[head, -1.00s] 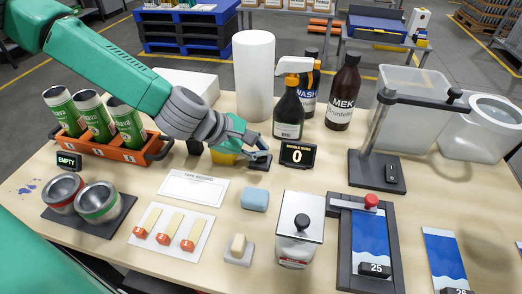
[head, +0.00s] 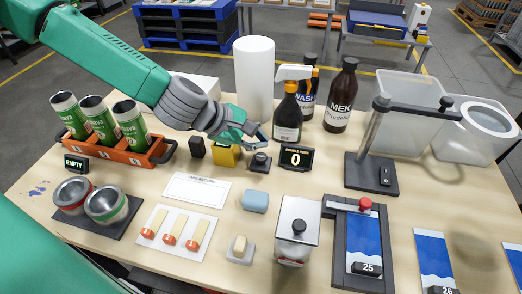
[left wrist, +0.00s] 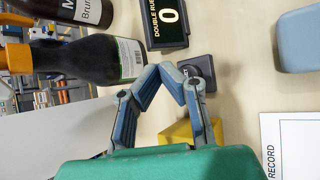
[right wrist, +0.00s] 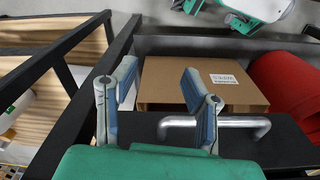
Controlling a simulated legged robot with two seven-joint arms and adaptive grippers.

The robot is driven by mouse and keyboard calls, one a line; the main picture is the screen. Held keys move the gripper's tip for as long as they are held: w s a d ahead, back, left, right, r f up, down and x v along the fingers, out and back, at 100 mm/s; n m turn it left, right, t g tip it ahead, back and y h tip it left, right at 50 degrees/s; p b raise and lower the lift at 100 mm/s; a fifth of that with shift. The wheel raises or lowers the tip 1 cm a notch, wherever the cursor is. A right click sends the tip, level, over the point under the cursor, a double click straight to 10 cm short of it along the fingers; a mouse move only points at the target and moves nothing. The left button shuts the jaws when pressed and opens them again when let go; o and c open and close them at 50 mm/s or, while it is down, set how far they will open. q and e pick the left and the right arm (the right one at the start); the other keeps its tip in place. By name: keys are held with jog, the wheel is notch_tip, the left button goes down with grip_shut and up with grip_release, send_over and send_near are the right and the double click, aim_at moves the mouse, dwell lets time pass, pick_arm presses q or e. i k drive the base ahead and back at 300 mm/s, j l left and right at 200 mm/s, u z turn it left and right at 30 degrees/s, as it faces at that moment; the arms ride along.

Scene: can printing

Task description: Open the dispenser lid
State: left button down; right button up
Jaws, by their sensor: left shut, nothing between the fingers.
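A container with a flat metal lid and a black knob (head: 298,227) stands at the front middle of the table; it seems to be the dispenser, and its lid looks shut. My left gripper (head: 260,140) is shut and empty, above a small black push-button (head: 261,161) beside the counter. In the left wrist view its fingertips (left wrist: 170,70) meet, next to the button (left wrist: 198,70). My right gripper (right wrist: 159,88) is open and empty in the right wrist view, away from the table, in front of a cardboard box (right wrist: 205,82). It is not in the head view.
A counter reading 0 (head: 297,158), a spray bottle (head: 288,115) and a brown MEK bottle (head: 341,97) stand near the left gripper.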

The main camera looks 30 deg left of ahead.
aim_at(299, 221)
jog(key=k, duration=1)
